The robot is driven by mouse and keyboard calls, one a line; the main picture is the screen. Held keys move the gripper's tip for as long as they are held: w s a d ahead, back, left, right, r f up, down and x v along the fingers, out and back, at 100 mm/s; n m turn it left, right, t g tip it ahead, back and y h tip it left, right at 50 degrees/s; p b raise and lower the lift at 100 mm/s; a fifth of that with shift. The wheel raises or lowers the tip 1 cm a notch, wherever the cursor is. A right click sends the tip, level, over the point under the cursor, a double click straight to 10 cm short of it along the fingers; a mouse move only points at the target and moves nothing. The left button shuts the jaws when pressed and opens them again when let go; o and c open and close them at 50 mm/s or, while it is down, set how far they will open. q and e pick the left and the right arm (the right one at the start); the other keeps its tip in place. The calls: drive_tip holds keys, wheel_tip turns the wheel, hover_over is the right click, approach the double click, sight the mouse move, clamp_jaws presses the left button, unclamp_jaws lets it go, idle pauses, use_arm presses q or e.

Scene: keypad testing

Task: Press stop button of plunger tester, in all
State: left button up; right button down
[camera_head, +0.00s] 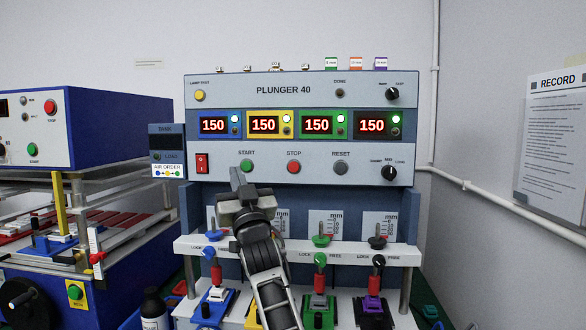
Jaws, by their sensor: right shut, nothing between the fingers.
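The plunger tester (350,92), labelled PLUNGER 40, faces me with its grey-blue panel. Its red STOP button (293,167) is in plain view at the middle of the lower row. The green START button (246,165) is to its left and the grey RESET button (340,168) to its right. My right gripper (236,174) is shut and empty. Its tips are just below and left of the START button, left of the STOP button. I cannot tell whether they touch the panel. My left gripper is not in view.
Four displays, (213,125) the leftmost, each read 150. Below, a white shelf (340,249) carries levers and coloured plunger stations. A blue machine (110,125) with its own STOP and START buttons stands at left. A dark bottle (153,310) stands at the lower left.

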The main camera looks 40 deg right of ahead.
use_arm(q)
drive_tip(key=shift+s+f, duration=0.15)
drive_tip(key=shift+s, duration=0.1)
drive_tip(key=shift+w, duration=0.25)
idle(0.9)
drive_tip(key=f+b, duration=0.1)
drive_tip(key=b, duration=0.2)
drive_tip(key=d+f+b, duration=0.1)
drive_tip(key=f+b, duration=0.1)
drive_tip(key=b, duration=0.1)
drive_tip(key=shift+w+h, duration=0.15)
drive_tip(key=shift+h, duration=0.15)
use_arm(e)
drive_tip(key=s+d+m+g+y, duration=0.1)
drive_tip(key=s+m, duration=0.4)
drive_tip(key=m, duration=0.9)
drive_tip(key=s+d+m+g+y, duration=0.1)
drive_tip(key=s+d+m+y, duration=0.2)
drive_tip(key=m, duration=1.1)
drive_tip(key=s+y, duration=0.1)
drive_tip(key=s, duration=0.2)
drive_tip(key=shift+s+d+r+g+y, duration=0.25)
drive_tip(key=shift+s+d+g+y, duration=0.05)
drive_tip(key=shift+d+g, duration=0.1)
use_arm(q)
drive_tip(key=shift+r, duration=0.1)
